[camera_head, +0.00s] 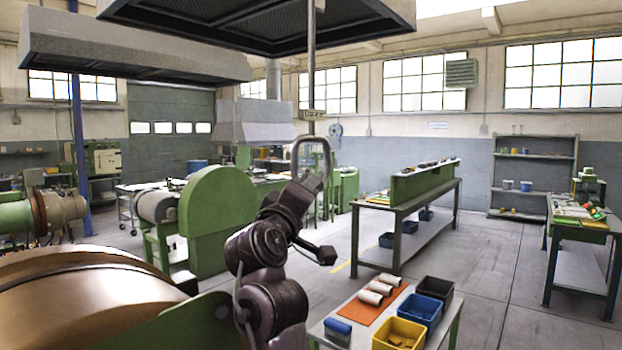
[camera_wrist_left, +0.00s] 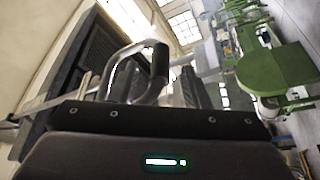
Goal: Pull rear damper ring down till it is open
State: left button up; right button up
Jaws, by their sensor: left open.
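The damper ring (camera_head: 326,150) is a grey metal loop. It hangs at the lower end of a thin vertical rod (camera_head: 311,65) with a small lettered tag (camera_head: 312,115) just above the loop. My left gripper (camera_head: 311,182) is raised from below, and its fingers overlap the lower part of the ring. In the left wrist view the ring (camera_wrist_left: 157,72) rises large and close beyond the gripper's dark edge, and its lower end is hidden. I cannot tell whether the ring lies between the open fingers or touches them. My right gripper is not in view.
A dark hood (camera_head: 265,22) hangs overhead, with another hood (camera_head: 130,48) to the left. A large copper-coloured drum (camera_head: 75,295) and a green machine (camera_head: 215,220) stand left. A table with bins (camera_head: 420,312) is at lower right. Open floor (camera_head: 480,265) lies beyond.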

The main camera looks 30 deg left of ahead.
pick_arm(q)
jog(key=p+x, duration=0.1)
jog(key=x, duration=0.3)
jog(key=shift+a, duration=0.1)
grip_shut()
